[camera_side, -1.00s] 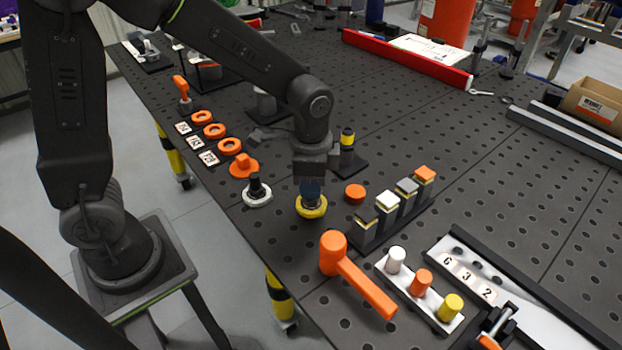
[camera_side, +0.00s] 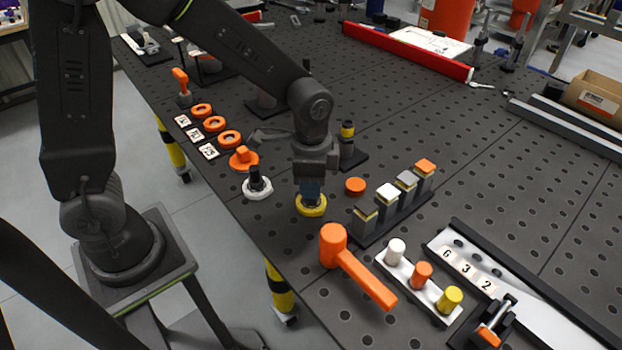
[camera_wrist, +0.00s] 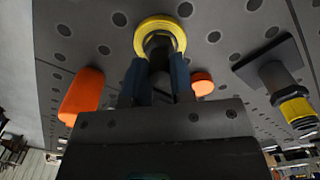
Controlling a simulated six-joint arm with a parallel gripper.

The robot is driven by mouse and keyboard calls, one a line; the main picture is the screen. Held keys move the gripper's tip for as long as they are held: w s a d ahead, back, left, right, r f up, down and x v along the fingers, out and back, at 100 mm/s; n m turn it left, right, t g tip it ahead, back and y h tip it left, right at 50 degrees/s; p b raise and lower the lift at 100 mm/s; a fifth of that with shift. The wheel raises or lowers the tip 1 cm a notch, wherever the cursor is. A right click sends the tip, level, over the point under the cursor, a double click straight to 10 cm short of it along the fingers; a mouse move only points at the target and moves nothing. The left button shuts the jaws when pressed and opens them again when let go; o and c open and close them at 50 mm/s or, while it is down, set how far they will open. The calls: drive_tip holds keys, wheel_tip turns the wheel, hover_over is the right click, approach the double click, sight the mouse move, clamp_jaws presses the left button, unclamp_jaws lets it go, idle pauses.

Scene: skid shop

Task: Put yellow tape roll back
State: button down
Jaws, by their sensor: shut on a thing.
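My gripper (camera_side: 311,190) points straight down near the front edge of the table, its blue fingers shut on a dark upright stem. A yellow ring (camera_side: 311,206) surrounds the bottom of this stem, just below the fingertips. In the wrist view the yellow ring (camera_wrist: 160,22) and dark stem (camera_wrist: 158,47) lie between the finger ends (camera_wrist: 158,82). The ring is at or just above the table; I cannot tell which. A dark post with a yellow band (camera_side: 347,131) stands behind my gripper; the yellow band (camera_wrist: 295,110) also shows at right in the wrist view.
A white ring with a black knob (camera_side: 257,188) is to the left. An orange disc (camera_side: 355,186) and a rack of capped blocks (camera_side: 395,218) are to the right. An orange mallet (camera_side: 357,270) lies in front, beside a white tray with coloured cylinders (camera_side: 435,290).

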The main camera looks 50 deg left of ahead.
drive_tip(key=c, duration=0.9)
unclamp_jaws()
drive_tip(key=shift+o, duration=0.5)
drive_tip(key=shift+o, duration=0.7)
drive_tip(key=shift+r, duration=0.15)
drive_tip(key=shift+r, duration=3.4)
